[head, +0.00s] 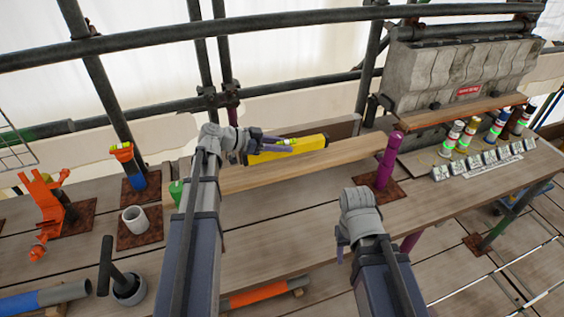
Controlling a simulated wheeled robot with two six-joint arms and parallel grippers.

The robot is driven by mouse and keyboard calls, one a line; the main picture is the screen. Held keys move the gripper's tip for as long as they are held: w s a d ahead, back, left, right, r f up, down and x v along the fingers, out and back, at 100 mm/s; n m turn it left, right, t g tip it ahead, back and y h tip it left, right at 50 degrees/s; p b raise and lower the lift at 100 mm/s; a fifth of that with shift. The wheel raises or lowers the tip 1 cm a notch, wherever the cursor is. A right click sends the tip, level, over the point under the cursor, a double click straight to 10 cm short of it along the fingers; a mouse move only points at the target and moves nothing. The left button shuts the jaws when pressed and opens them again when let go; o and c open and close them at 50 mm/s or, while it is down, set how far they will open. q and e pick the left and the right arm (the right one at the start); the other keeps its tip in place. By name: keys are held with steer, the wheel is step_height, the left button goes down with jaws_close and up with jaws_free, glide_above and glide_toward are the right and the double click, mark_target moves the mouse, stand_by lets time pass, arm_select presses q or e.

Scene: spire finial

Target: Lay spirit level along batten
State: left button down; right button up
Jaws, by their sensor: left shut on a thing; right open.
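The yellow spirit level (312,144) is in the head view, just above or at the back edge of the long wooden batten (300,167). It runs roughly parallel to the batten. I cannot tell whether it touches the wood. My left gripper (284,147) is shut on the spirit level and hides part of its left half. My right gripper (342,252) is open and empty over the planks, in front of the batten and lower right of the level.
A purple post (387,160) stands near the batten's right end. Several spray cans (451,139) stand at right below a grey stone block (460,72). Orange tool (45,205), white cup (134,219) and black-handled pot (127,288) are at left. Scaffold tubes (260,27) cross behind.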

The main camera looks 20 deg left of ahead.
mark_target(281, 154)
arm_select(q)
steer(key=shift+f+b, duration=1.85)
steer(key=shift+f, duration=0.2)
steer(key=shift+r, duration=0.15)
steer(key=c, duration=0.5)
jaws_free()
